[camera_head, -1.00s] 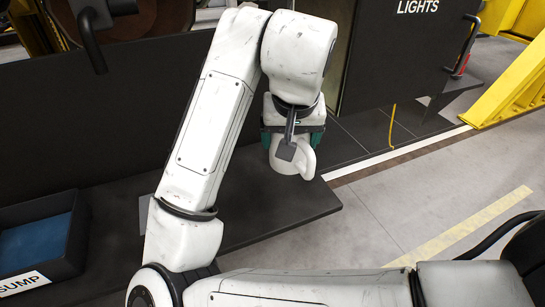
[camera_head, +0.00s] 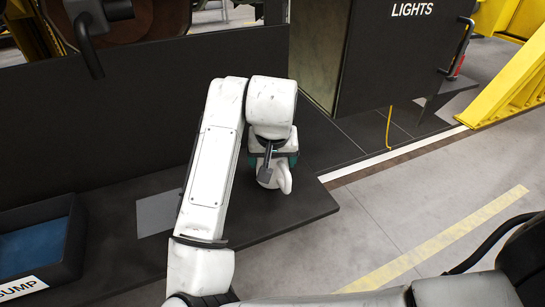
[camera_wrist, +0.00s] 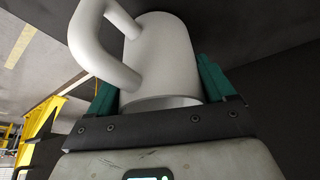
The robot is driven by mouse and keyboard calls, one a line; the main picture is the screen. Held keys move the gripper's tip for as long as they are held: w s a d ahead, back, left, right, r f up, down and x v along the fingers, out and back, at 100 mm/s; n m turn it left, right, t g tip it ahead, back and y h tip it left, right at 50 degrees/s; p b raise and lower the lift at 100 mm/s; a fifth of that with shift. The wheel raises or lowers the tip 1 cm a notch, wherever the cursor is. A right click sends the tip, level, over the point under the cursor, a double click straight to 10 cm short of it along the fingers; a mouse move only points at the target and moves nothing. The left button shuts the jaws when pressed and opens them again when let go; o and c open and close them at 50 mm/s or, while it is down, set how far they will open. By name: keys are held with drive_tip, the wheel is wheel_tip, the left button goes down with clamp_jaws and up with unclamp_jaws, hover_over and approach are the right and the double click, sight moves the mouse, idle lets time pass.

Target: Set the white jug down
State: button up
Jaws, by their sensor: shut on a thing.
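The white jug (camera_head: 267,181) is below my wrist in the head view, with its looped handle (camera_head: 285,179) on the right. My gripper (camera_head: 272,163) is shut on the jug, its teal fingers on either side. In the wrist view, the jug (camera_wrist: 165,58) is between the teal fingers of my gripper (camera_wrist: 163,88), its open rim towards the palm and its far end by the dark surface. The jug is over the dark bench top (camera_head: 255,228); I cannot tell whether it touches it.
A grey square plate (camera_head: 158,213) lies on the bench to the jug's left. A dark bin marked SUMP (camera_head: 75,245) with a blue inside stands at far left. A dark upright panel (camera_head: 120,130) runs behind. A black LIGHTS cabinet (camera_head: 395,55) stands at back right. The bench's front right is clear.

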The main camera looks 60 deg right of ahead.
drive_tip(key=shift+f, duration=0.15)
drive_tip(key=o, duration=1.1)
drive_tip(key=shift+c, duration=0.2)
drive_tip(key=shift+r, duration=0.3)
drive_tip(key=v, duration=1.1)
drive_tip(key=shift+a+r, duration=0.2)
drive_tip(key=shift+r, duration=0.15)
drive_tip(key=shift+s, duration=0.15)
